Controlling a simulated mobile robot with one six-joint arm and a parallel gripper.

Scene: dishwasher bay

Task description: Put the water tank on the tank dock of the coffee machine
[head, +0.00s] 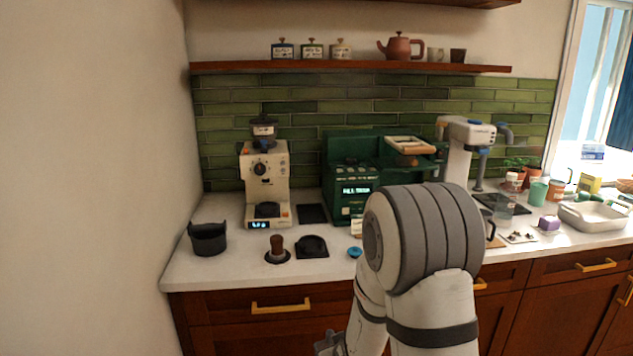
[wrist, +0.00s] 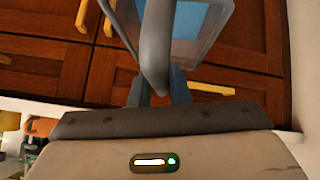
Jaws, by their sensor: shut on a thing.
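The green coffee machine (head: 350,180) stands on the counter against the tiled wall, partly behind my arm. A dark flat plate (head: 312,213) lies at its left side; I cannot tell whether this is the tank dock. In the wrist view, my gripper (wrist: 158,92) is shut on the grey handle of the water tank (wrist: 208,48). The tank is clear-walled with blue inside, and its upper part is cut off by the picture edge. It is in front of the wooden cabinet fronts. In the head view, the tank is not visible.
A cream grinder (head: 266,180) stands left of the machine. A black bin (head: 208,238), a tamper (head: 277,248) and a black mat (head: 312,247) lie near the counter's front edge. Cups and a white basin (head: 595,216) crowd the right. Drawer handles (head: 282,308) stick out below.

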